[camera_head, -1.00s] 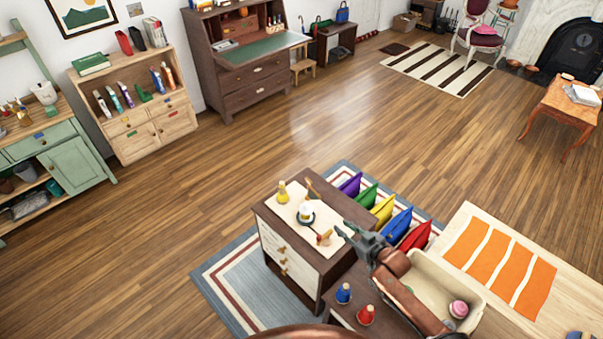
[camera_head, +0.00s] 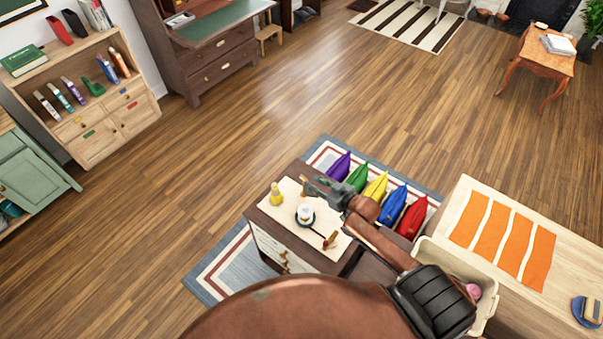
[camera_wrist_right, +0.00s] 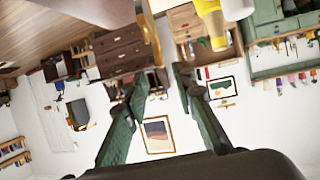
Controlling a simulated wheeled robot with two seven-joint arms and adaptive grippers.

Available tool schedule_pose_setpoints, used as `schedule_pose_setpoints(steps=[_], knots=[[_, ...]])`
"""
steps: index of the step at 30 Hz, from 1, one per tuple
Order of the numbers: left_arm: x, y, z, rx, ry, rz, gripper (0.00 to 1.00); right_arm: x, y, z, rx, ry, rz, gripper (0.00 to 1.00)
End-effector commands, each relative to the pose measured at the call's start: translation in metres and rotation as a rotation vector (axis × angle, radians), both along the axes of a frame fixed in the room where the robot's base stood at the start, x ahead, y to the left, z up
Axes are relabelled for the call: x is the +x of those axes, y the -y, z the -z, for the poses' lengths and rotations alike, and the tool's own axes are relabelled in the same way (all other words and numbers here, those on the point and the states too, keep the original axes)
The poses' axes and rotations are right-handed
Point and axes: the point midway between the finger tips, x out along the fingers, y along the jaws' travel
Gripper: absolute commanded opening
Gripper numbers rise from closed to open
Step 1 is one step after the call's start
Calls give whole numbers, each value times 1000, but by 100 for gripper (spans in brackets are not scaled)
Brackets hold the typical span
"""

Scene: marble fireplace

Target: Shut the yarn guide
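A small cabinet with a cream top (camera_head: 295,232) stands below me. On it are a yellow cone-shaped piece (camera_head: 276,195), a white spool on a dark round base (camera_head: 305,213) and a brown hooked piece (camera_head: 330,240). A thin golden-brown piece at the back edge, perhaps the yarn guide, is now mostly hidden by my right gripper (camera_head: 314,188). In the wrist view a golden bar (camera_wrist_right: 151,35) stands close ahead of the open fingers of my right gripper (camera_wrist_right: 160,78); nothing is clearly held. Whether the guide is open cannot be told. My left gripper is out of view.
Coloured cushions (camera_head: 375,187) stand in a row behind the cabinet. A cream bin (camera_head: 488,310) is at its right, beside a light table (camera_head: 468,195) with an orange striped cloth (camera_head: 503,238). Open wooden floor lies behind and left.

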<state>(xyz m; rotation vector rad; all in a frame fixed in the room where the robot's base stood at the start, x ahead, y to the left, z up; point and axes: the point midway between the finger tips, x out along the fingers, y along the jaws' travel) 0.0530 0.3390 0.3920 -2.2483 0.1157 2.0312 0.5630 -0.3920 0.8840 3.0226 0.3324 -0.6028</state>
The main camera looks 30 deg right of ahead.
Motion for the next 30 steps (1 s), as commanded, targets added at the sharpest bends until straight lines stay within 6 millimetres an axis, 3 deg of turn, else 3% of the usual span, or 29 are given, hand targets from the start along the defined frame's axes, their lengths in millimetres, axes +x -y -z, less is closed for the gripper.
schedule_pose_setpoints(steps=[3, 6, 12, 18, 23, 30], knots=[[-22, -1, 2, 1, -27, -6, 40, 20, -6, 6, 1, 3, -3, 25], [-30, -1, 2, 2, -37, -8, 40, 34, -9, 13, 0, 2, -2, 25], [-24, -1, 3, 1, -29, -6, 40, 53, -12, 21, -1, 2, -1, 25], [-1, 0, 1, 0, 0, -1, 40, 57, -13, 24, -1, 1, 1, 25], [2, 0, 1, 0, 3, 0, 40, 56, -12, 24, -1, 1, 1, 25], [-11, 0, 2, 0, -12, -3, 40, 56, -12, 24, -1, 1, 1, 8]])
